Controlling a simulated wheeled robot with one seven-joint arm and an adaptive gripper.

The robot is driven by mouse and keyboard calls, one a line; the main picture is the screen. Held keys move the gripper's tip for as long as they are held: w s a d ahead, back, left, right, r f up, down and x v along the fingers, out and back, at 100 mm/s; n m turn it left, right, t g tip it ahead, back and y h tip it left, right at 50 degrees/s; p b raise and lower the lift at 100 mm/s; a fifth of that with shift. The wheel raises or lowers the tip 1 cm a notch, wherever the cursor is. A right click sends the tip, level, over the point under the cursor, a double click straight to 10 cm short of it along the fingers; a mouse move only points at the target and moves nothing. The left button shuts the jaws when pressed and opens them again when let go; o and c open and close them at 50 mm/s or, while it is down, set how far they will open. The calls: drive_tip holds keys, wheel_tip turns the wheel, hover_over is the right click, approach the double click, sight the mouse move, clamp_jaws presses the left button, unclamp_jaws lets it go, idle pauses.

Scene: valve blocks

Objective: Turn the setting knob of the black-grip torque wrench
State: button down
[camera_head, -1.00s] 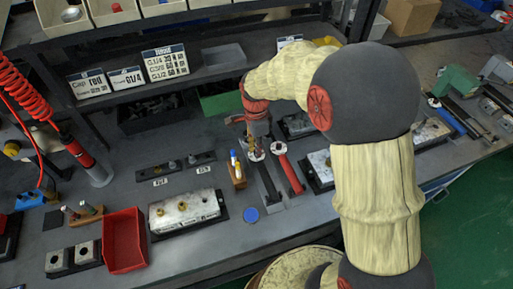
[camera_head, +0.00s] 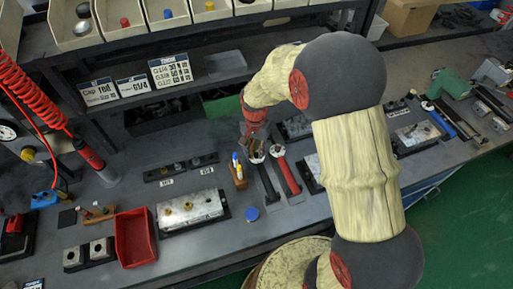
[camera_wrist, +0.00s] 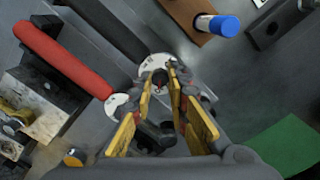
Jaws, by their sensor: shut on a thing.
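The black-grip torque wrench (camera_head: 268,184) lies on the grey bench, its white dial end under my gripper. In the wrist view its black grip (camera_wrist: 108,28) runs to the upper left from the white dial (camera_wrist: 153,62). My gripper (camera_wrist: 162,88) has its yellow-padded fingers on either side of the small dark setting knob (camera_wrist: 160,77) at the dial, and is shut on it. The fingers partly hide the knob. In the head view my gripper (camera_head: 254,139) points down at the wrench's far end. The red-grip wrench (camera_head: 289,177) lies parallel, just right.
A wooden holder (camera_head: 239,181) with blue and yellow pens stands close left of the wrench. A blue disc (camera_head: 253,214) lies in front. A valve block (camera_head: 190,209) and red tray (camera_head: 135,239) sit further left. A shelf with bins and signs is behind.

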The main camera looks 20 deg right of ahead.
sight(256, 154)
drive_tip(key=n+p, duration=0.2)
drive_tip(key=n, duration=0.3)
drive_tip(key=shift+r+n+p, duration=0.1)
drive_tip(key=shift+n+p, duration=0.2)
drive_tip(key=shift+p, duration=0.1)
drive_tip(key=shift+n+p, duration=0.85)
drive_tip(key=shift+n, duration=1.35)
drive_tip(key=c, duration=2)
unclamp_jaws()
wheel_tip(256, 154, up, 12)
drive_tip(key=shift+a+f, duration=0.1)
